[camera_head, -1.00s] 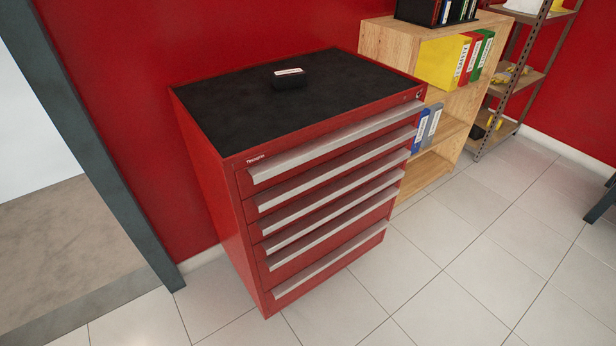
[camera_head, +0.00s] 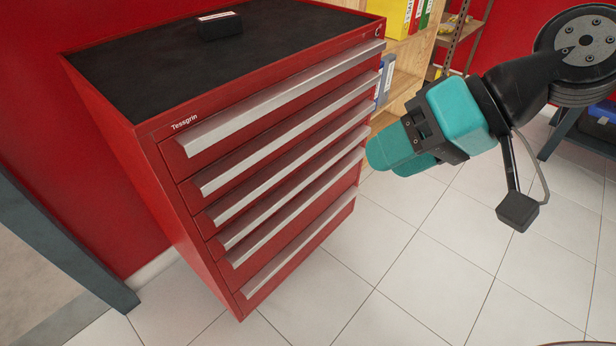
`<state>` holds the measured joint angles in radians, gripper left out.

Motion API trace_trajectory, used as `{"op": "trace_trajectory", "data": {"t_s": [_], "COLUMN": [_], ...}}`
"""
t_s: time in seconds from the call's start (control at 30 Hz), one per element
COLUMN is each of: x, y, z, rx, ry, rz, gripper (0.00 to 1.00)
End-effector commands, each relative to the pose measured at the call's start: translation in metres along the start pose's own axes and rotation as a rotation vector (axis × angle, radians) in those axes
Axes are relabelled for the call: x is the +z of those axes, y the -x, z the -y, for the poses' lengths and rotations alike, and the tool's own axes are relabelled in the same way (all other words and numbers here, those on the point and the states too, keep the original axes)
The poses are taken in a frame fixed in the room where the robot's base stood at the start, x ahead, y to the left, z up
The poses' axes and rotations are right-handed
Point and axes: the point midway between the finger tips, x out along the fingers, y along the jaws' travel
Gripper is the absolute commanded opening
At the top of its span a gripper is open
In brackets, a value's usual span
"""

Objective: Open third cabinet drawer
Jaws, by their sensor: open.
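The red cabinet (camera_head: 190,225) stands against the red wall, with a stack of drawers that all look closed. Each has a long silver handle strip across its front. The third drawer's handle (camera_head: 290,167) is in the middle part of the stack, below the second handle (camera_head: 290,137). My gripper (camera_head: 392,160) has teal fingers and reaches in from the right, pointing left towards the cabinet's right edge. It is open and empty, and appears apart from the handles. The exact gap between its fingers is hard to see from this side.
A small black box (camera_head: 219,25) lies on the cabinet's black top. A wooden shelf (camera_head: 405,55) with binders stands right behind the cabinet. A grey door frame (camera_head: 60,240) is at left. The tiled floor (camera_head: 400,270) in front is clear.

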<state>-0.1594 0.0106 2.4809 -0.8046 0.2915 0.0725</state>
Motion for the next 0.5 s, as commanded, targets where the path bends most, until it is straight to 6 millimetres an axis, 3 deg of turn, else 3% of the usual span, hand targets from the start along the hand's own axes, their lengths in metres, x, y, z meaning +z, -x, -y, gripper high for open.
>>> {"op": "trace_trajectory", "data": {"t_s": [0.03, 0.2, 0.4, 0.5], "x": [0.004, -0.017, -0.039, -0.047], "y": [-0.038, -0.098, -0.149, -0.165], "z": [-0.03, -0.08, -0.158, -0.197], "rx": [-0.049, -0.226, -0.412, -0.484], "ry": [-0.042, -0.196, -0.43, -0.543], "rz": [-0.042, -0.225, -0.46, -0.568], "gripper": [0.47, 0.47, 0.47, 0.47]}}
